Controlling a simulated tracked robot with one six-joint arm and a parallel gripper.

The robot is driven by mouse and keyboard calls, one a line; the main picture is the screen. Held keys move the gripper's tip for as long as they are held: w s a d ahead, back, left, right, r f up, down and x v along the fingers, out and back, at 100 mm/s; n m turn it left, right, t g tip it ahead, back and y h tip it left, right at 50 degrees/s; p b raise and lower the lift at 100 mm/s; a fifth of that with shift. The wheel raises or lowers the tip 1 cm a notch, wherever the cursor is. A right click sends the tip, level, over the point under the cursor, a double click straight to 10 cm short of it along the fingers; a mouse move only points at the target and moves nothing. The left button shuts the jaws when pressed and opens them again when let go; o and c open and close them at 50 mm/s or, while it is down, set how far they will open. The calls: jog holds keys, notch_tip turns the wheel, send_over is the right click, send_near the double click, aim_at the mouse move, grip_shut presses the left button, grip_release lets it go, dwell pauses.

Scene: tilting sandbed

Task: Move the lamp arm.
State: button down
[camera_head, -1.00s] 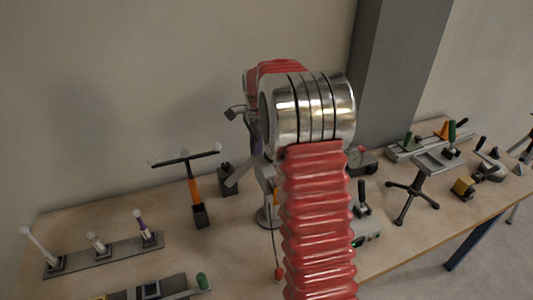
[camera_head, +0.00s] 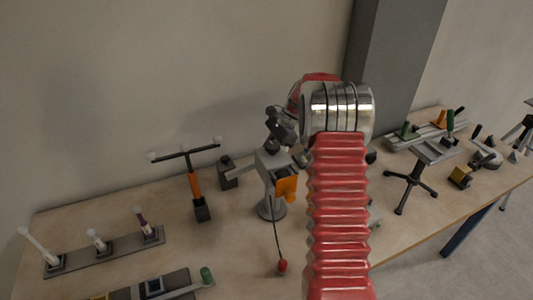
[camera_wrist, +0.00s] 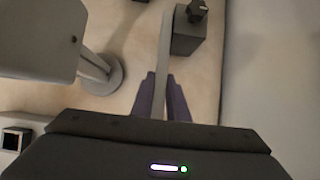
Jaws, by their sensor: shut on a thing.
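A lamp stands on the bench, with a round grey base (camera_head: 270,209), a short post and a grey box-like part above it. A cord with a red ball (camera_head: 282,267) hangs at its front. In the wrist view its base (camera_wrist: 103,76) is at left, below a large grey part (camera_wrist: 38,38). My gripper (camera_wrist: 164,78) is shut on a thin grey bar, the lamp arm (camera_wrist: 166,38), which runs up the picture between the purple fingers. Where the bar joins the lamp is hidden. In the head view my fingertips are not clear.
A dark block with a knob (camera_head: 228,173) stands close left of the lamp; it also shows beside the bar in the wrist view (camera_wrist: 188,35). A T-shaped stand (camera_head: 195,186) and a rack with white pegs (camera_head: 103,253) are further left. A small stand (camera_head: 412,176) is at right.

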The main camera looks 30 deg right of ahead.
jog(key=shift+s+d+f+y, duration=0.15)
jog(key=shift+f+y, duration=0.5)
jog(key=shift+f, duration=0.15)
jog(key=shift+s+d+f+y, duration=0.1)
jog(key=shift+f+y, duration=0.55)
jog(key=shift+f, duration=0.25)
jog(key=c, duration=1.7)
grip_release()
jog(key=shift+w, duration=0.1)
jog(key=shift+d+r, duration=0.1)
jog(key=shift+r, duration=0.15)
jog(key=shift+d+r, duration=0.15)
jog(key=v, duration=1.3)
